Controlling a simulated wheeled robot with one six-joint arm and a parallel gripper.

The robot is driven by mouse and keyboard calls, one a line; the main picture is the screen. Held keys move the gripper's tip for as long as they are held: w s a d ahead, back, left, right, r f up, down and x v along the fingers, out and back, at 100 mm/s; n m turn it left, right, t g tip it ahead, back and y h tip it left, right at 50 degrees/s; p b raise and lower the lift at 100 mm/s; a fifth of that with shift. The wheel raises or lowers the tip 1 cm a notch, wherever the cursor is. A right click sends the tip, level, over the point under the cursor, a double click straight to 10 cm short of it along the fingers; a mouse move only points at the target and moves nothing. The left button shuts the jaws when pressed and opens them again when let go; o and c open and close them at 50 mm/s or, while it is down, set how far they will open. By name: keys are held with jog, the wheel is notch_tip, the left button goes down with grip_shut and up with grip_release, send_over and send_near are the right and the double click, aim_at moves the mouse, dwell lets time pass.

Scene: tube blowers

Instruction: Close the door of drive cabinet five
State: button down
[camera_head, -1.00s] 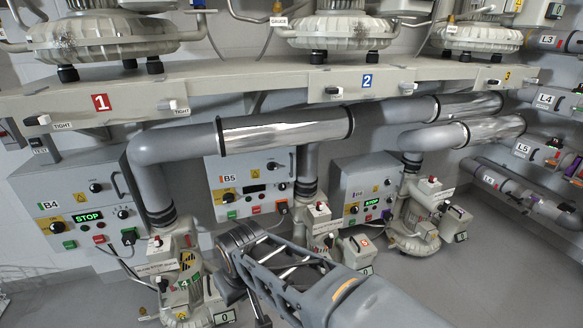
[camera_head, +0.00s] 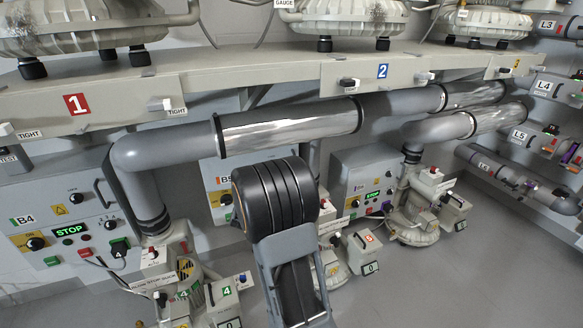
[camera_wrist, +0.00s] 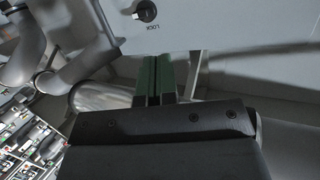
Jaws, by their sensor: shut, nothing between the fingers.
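Drive cabinet five, the grey box marked B5 (camera_head: 219,172), is on the wall in the middle of the head view. My arm covers most of its front, and only its left part shows, so I cannot tell how its door stands. In the wrist view a grey panel (camera_wrist: 215,25) with a black knob marked LOCK (camera_wrist: 146,11) fills the top; I cannot tell which cabinet it belongs to. My gripper (camera_wrist: 154,65) shows there as two green fingers, shut and empty, their tips close to the panel's lower edge. Contact is unclear. The head view hides the fingers.
Cabinet B4 (camera_head: 70,215) is at the left, and another grey cabinet (camera_head: 365,180) is right of B5. A thick grey pipe with a shiny sleeve (camera_head: 285,130) runs above B5. Blowers (camera_head: 185,280) stand below. Grey floor (camera_head: 460,285) is clear at the lower right.

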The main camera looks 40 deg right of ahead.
jog(key=w+d+m+g+h, duration=0.1)
jog(key=d+h, duration=0.1)
jog(key=d, duration=0.7)
jog(key=w+d+f+m+g+h+b, duration=0.1)
jog(key=w+d+h, duration=0.1)
jog(key=d, duration=0.8)
jog(key=shift+f+m+g+h, duration=0.3)
jog(key=shift+g, duration=0.1)
jog(key=shift+a, duration=0.1)
